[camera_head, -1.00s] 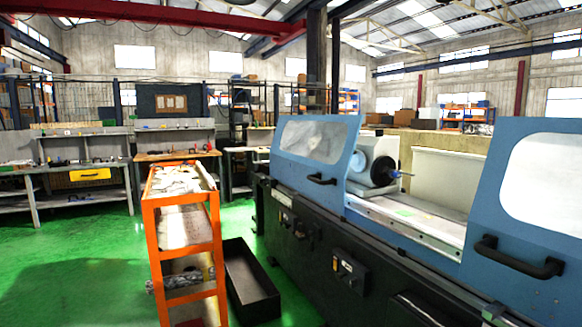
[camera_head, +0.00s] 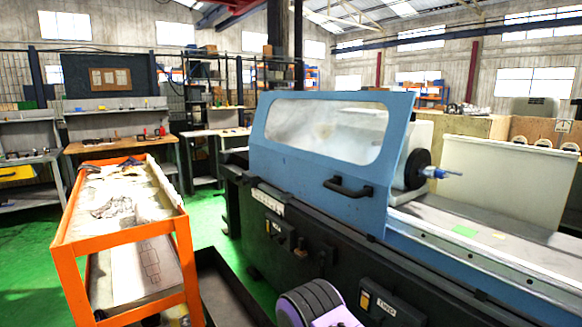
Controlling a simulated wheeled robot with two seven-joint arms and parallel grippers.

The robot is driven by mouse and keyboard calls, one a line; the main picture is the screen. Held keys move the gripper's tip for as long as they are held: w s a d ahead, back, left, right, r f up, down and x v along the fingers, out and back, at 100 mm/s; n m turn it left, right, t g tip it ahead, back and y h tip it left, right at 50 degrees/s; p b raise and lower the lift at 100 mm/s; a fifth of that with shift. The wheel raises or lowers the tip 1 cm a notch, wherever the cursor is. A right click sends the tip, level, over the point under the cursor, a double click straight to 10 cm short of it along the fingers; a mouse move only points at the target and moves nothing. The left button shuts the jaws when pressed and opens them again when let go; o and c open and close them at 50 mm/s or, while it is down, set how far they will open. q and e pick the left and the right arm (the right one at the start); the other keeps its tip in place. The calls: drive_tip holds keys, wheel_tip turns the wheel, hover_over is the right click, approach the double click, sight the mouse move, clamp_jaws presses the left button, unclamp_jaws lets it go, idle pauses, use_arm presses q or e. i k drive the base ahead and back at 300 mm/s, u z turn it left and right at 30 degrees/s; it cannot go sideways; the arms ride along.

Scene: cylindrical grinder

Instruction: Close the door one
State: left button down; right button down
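The blue sliding door (camera_head: 290,165) of the grinder, with a large window, stands at the left part of the machine in the head view. Its black handle (camera_head: 348,188) is at its lower right. To the right of this door the machine bed (camera_head: 480,235) is open, and the grinding spindle (camera_head: 418,168) shows beside the door's right edge. The second door is out of view. A rounded black and lilac part (camera_head: 318,305), which seems to be mine, shows at the bottom edge. No gripper fingers are in view.
An orange cart (camera_head: 120,235) with papers on top stands at the left, close to the machine. A black open tray (camera_head: 228,290) lies on the floor between them. Control boxes (camera_head: 380,300) stick out from the machine's dark front.

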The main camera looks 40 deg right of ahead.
sight(352, 129)
drive_tip(key=z, duration=0.45)
drive_tip(key=i, duration=1.3)
drive_tip(key=z, duration=0.7)
